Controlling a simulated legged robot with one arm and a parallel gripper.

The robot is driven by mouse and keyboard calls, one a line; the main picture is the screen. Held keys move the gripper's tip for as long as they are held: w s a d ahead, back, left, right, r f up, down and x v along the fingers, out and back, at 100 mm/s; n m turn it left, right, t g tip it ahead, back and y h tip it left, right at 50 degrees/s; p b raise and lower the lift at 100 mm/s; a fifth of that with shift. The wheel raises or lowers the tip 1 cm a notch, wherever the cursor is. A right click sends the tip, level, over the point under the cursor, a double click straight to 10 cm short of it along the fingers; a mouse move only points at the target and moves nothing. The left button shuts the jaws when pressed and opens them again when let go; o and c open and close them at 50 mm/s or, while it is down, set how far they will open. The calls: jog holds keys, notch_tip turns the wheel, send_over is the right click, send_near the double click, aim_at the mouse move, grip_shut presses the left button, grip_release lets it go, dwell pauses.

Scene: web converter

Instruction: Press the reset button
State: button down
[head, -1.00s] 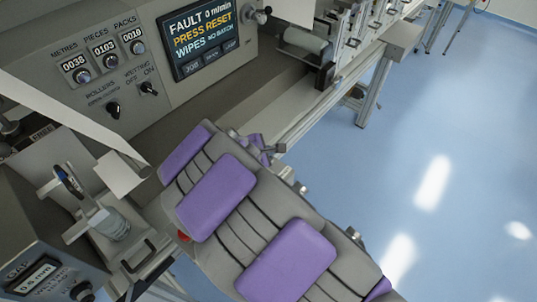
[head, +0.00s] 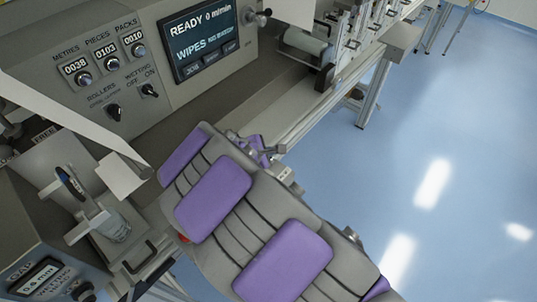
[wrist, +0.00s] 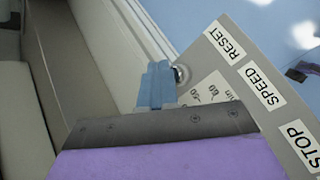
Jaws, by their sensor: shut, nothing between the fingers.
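In the wrist view, the RESET label (wrist: 226,44) is on a grey panel. A round metal-rimmed button (wrist: 181,74) sits near the label, partly hidden by my gripper. My gripper (wrist: 157,80) is shut and empty, with its blue fingertips right beside the button's rim. I cannot tell whether they touch it. In the head view, the machine screen (head: 206,42) reads READY, 0 m/min and WIPES. My padded arm hides the button there.
SPEED (wrist: 265,87) and STOP (wrist: 303,143) labels are on the same panel, with a dial scale (wrist: 212,92) beside my fingers. Counters (head: 103,50) and knobs are on the machine face. Open blue floor (head: 450,130) lies to the right.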

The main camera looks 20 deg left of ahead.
jog(key=shift+r+p, duration=0.4)
jog(key=shift+r, duration=0.2)
notch_tip(320, 180, up, 5)
jog(key=p, duration=0.4)
jog(key=shift+p, duration=0.35)
dwell(0.4)
